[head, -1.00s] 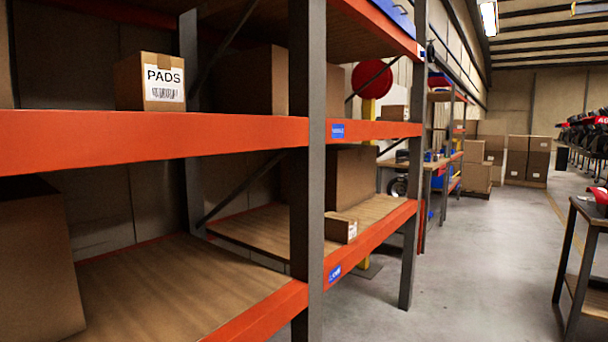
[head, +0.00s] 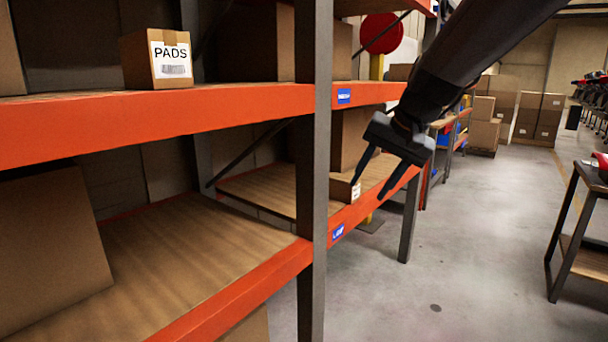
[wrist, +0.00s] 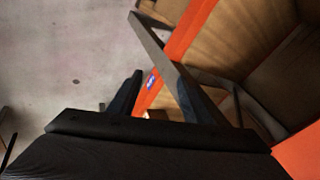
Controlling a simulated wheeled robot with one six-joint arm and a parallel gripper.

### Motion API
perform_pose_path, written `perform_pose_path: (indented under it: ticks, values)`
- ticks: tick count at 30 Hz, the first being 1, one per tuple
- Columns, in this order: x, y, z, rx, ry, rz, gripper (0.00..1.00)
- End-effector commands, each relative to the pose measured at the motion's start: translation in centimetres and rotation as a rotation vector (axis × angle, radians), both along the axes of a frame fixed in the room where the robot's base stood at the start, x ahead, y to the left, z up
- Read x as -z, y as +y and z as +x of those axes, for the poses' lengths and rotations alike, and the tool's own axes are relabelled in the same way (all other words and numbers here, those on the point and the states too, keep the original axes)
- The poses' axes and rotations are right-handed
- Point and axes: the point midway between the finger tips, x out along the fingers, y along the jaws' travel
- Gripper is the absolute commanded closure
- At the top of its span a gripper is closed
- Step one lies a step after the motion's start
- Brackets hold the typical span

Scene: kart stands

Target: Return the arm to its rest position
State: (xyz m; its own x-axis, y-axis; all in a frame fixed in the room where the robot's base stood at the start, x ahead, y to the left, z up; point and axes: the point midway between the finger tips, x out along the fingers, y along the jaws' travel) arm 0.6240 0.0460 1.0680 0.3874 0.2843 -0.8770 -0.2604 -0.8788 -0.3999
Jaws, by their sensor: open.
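My arm comes in from the top right of the head view. My gripper (head: 373,185) hangs from it, pointing down, with its two dark fingers spread and nothing between them. In the head view it appears in front of the far bay of the orange shelf rack (head: 255,277), right of the near grey upright. In the wrist view my gripper (wrist: 160,95) is also open and empty, with the rack's grey post and orange beam beyond the fingers.
A box labelled PADS (head: 157,58) stands on the upper shelf at left. A small box (head: 343,188) sits on the lower shelf behind my gripper. A dark table (head: 590,215) stands at right. The grey floor (head: 450,250) between rack and table is clear.

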Motion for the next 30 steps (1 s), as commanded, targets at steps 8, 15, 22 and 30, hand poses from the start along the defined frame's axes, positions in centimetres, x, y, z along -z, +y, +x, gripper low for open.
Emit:
perform_pose_path:
  ticks: [8, 15, 22, 30]
  values:
    - [12.7, -2.4, -14.3, -0.167, 0.220, -0.230, 0.55]
    - [17.8, -4.0, -23.6, -0.305, 0.329, -0.339, 0.55]
    - [18.6, -4.3, -25.4, -0.335, 0.347, -0.358, 0.55]
    - [18.6, -4.3, -25.4, -0.335, 0.347, -0.358, 0.55]
